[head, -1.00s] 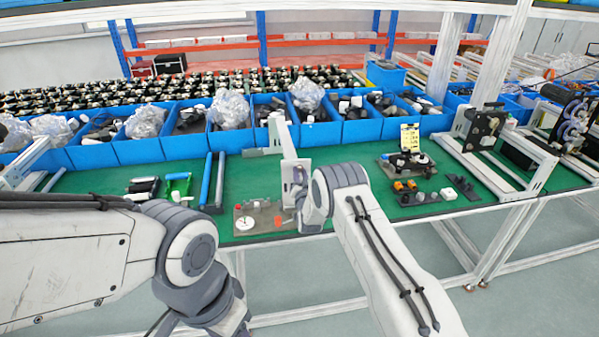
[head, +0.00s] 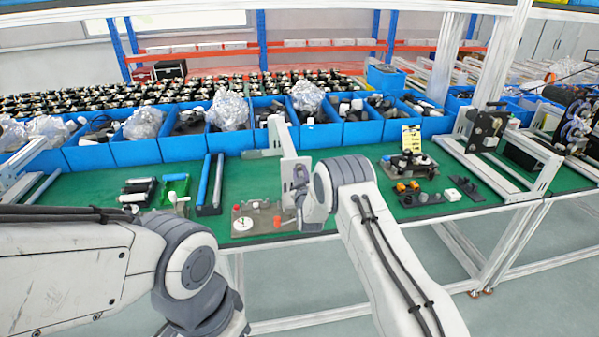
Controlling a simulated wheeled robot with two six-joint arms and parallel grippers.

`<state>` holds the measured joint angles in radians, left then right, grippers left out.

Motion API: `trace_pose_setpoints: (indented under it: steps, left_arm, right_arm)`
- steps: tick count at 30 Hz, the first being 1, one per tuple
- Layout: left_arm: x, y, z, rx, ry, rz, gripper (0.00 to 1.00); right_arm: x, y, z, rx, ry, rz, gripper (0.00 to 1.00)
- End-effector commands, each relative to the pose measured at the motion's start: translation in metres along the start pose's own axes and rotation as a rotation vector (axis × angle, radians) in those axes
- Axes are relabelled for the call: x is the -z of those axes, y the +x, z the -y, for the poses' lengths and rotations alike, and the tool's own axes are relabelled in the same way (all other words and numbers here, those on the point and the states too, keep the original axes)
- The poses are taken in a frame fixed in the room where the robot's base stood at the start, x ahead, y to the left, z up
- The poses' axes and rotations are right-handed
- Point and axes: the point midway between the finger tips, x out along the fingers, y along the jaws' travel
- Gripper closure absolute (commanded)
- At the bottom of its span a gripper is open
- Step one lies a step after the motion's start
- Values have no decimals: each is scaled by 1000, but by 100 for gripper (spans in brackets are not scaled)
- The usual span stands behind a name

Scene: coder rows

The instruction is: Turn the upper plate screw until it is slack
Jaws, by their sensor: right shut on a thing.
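A grey-brown fixture plate (head: 262,213) lies on the green bench top near its front edge. It carries a white round disc (head: 243,224), a small red knob (head: 237,208) and an orange-red part (head: 277,221). My right gripper (head: 298,207) is at the right end of this plate, seen partly behind my own wrist. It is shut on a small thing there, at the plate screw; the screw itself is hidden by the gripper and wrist. My left arm crosses the lower left, and its gripper is out of the picture below.
A white upright panel (head: 282,140) stands just behind my right gripper. Blue bins (head: 231,140) line the back. A second fixture with a yellow card (head: 411,138) stands right. Some green bench between is clear.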

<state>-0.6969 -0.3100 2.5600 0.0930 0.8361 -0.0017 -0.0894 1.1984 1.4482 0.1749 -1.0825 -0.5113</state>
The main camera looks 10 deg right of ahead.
Motion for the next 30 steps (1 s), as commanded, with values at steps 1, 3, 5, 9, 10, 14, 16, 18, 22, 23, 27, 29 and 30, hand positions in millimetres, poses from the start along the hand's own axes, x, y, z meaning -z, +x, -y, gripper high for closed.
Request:
trace_pose_setpoints:
  steps: [1, 3, 5, 9, 10, 14, 16, 18, 22, 23, 27, 29, 30]
  left_arm:
    - [0, 0, 0, 0, 0, 0, 50]
    - [0, 0, 0, 0, 0, 0, 50]
    - [0, 0, 0, 0, 0, 0, 50]
    - [0, 0, 0, 0, 0, 0, 50]
    - [0, 0, 0, 0, 0, 0, 50]
    - [0, 7, 0, 0, -3, 0, 50]
    - [-1, 17, 1, 0, -3, 0, 50]
    - [-1, 27, 2, 0, -2, 0, 50]
    - [-2, 42, 3, 0, -1, 0, 50]
    - [-2, 46, 3, 0, -1, 0, 50]
    - [-3, 62, 4, 0, -1, 0, 50]
    - [-4, 68, 5, 0, -1, 0, 50]
    - [-4, 71, 5, 0, -1, 0, 50]
  right_arm:
    - [0, 0, 1, 1, 1, 1, 70]
    - [0, 0, 0, 1, 1, 1, 52]
    - [0, 0, 0, 1, 2, 1, 52]
    - [0, 0, 0, 1, 3, 0, 52]
    - [0, 0, 0, 1, 3, 0, 52]
    - [-2, 0, 1, 0, 50, 0, 52]
    - [-4, 0, 2, 0, 137, -2, 52]
    - [-5, 0, 2, 0, 243, -2, 52]
    - [-5, 0, 2, 0, 430, -2, 52]
    - [-5, 0, 2, 0, 470, -2, 52]
    - [-5, 0, 2, 0, 658, -1, 52]
    - [-4, 0, 2, 0, 729, -2, 52]
    - [-4, 0, 2, 0, 770, -1, 52]
